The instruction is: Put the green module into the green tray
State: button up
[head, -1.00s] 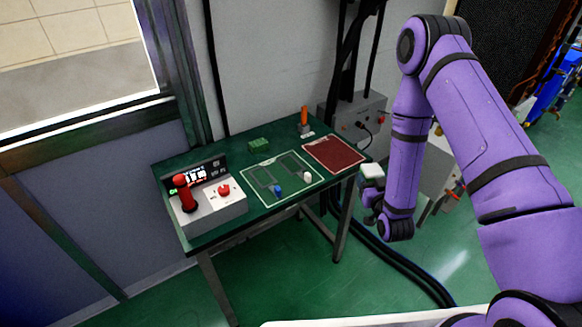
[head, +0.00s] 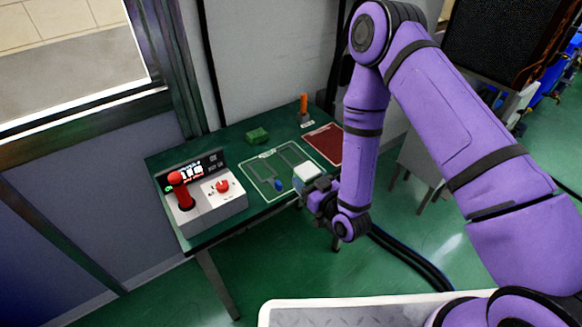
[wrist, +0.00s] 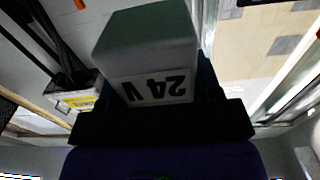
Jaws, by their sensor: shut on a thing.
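My gripper (head: 316,187) is shut on a pale box-shaped module (head: 306,173), held in front of the table's right front edge. In the wrist view the module (wrist: 147,45) looks grey-green on its broad face and carries an upside-down "24 V" label. The finger tips are mostly hidden behind it. A small green block (head: 258,136) sits at the back of the table. A white-outlined green panel (head: 268,163) with marked rectangles lies mid-table. I cannot tell which of these green things is the green tray.
A control box (head: 212,207) with a red lever and red button stands at the table's left. A dark red mat (head: 325,143) lies at the right, with an orange-handled item (head: 304,107) behind it. A blue peg (head: 278,185) stands on the panel.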

jog(key=x, duration=0.6)
jog(key=d+f+x, duration=0.1)
jog(key=x, duration=0.3)
jog(key=shift+w+d, duration=0.1)
jog(key=shift+w, duration=0.35)
jog(key=shift+f, duration=1.75)
jog(key=o, duration=0.8)
jog(key=shift+f, duration=0.1)
